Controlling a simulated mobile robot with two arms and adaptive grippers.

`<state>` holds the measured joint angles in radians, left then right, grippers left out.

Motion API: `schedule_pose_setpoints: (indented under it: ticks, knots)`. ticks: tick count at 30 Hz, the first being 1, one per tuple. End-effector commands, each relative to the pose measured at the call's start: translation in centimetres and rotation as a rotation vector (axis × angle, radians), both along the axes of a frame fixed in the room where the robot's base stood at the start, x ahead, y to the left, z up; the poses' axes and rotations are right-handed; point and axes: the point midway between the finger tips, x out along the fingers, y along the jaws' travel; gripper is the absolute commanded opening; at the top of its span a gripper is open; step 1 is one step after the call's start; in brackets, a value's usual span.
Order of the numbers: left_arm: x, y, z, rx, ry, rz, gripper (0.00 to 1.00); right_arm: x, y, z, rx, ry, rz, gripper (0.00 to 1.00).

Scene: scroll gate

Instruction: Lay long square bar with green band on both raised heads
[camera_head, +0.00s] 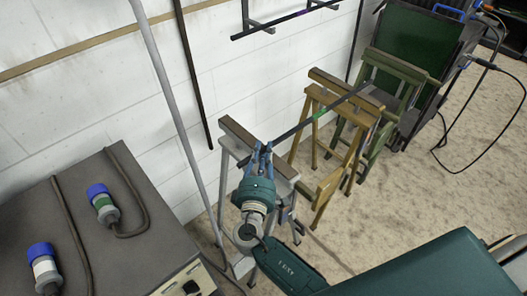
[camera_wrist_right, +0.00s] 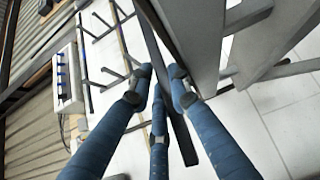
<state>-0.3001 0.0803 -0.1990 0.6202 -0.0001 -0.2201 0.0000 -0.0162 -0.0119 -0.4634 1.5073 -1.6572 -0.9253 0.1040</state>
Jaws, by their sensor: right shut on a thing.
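The long dark square bar (camera_head: 300,126) with a green band (camera_head: 320,115) runs from my right gripper up and right, passing over the yellow trestle's head (camera_head: 342,92). My right gripper (camera_head: 262,150) is shut on its near end, by the wooden head of the grey trestle (camera_head: 240,136). In the right wrist view the blue fingers (camera_wrist_right: 160,85) close around the dark bar (camera_wrist_right: 182,135). I cannot tell whether the bar touches either head. My left gripper is out of view.
A green trestle (camera_head: 400,70) stands behind the yellow one. A wall rack (camera_head: 285,20) holds a dark bar. A grey cabinet with blue-capped plugs (camera_head: 102,204) is at left. Thin poles (camera_head: 165,85) lean on the wall. The floor at right (camera_head: 420,200) is mostly clear.

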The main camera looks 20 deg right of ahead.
Motion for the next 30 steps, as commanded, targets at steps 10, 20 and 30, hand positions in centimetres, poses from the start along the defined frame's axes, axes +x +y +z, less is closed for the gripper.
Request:
schedule_pose_setpoints:
  ticks: [10, 20, 30]
  knots:
    - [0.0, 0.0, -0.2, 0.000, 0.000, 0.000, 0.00, -0.3, 0.0, -0.9, -0.010, 0.017, 0.002, 0.00]
    - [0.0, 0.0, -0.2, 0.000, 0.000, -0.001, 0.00, -0.3, 0.0, -0.9, -0.007, 0.016, 0.001, 0.40]
    - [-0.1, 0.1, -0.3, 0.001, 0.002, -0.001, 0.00, -1.3, 0.4, -1.5, 0.004, 0.025, 0.001, 0.40]
